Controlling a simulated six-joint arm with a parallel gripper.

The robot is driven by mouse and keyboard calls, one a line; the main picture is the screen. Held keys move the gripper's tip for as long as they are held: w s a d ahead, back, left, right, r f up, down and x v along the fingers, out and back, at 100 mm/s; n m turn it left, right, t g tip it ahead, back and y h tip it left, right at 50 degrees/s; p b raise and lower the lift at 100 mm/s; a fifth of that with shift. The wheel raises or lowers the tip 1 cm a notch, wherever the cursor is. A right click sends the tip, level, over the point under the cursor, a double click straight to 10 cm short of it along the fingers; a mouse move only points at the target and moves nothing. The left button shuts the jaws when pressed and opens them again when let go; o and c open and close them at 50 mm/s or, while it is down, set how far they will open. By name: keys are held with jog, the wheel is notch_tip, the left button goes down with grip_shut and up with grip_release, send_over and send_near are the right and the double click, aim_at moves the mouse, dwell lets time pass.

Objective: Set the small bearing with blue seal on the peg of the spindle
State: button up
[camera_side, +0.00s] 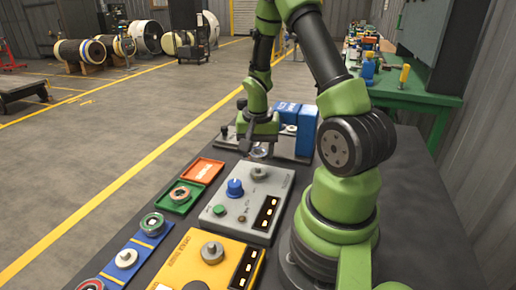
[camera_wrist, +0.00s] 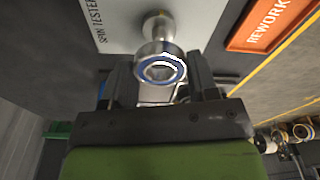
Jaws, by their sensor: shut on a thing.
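My gripper (camera_wrist: 160,82) is shut on the small bearing with blue seal (camera_wrist: 160,69), a metal ring with a blue band and an open bore. In the side view the gripper (camera_side: 260,146) points down, with the small bearing (camera_side: 260,153) partly hidden at its fingertips. The spindle (camera_wrist: 158,26) is a round metal post on the grey spin tester; in the wrist view it appears just beyond the bearing. In the side view the spindle (camera_side: 259,172) stands at the back of the tester (camera_side: 232,207), below the bearing. The bearing appears apart from it.
An orange rework tray (camera_side: 204,170) and a green tray (camera_side: 178,196) with a ring lie left of the tester. A blue rack (camera_side: 143,246) holds other round parts. A yellow box (camera_side: 190,257) stands in front, and a blue-topped device (camera_side: 287,113) behind.

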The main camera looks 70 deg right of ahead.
aim_at(258, 168)
jog(key=shift+f, duration=0.15)
jog(key=shift+f, duration=0.6)
jog(key=shift+f, duration=1.4)
dwell(1.5)
jog(key=o, duration=1.4)
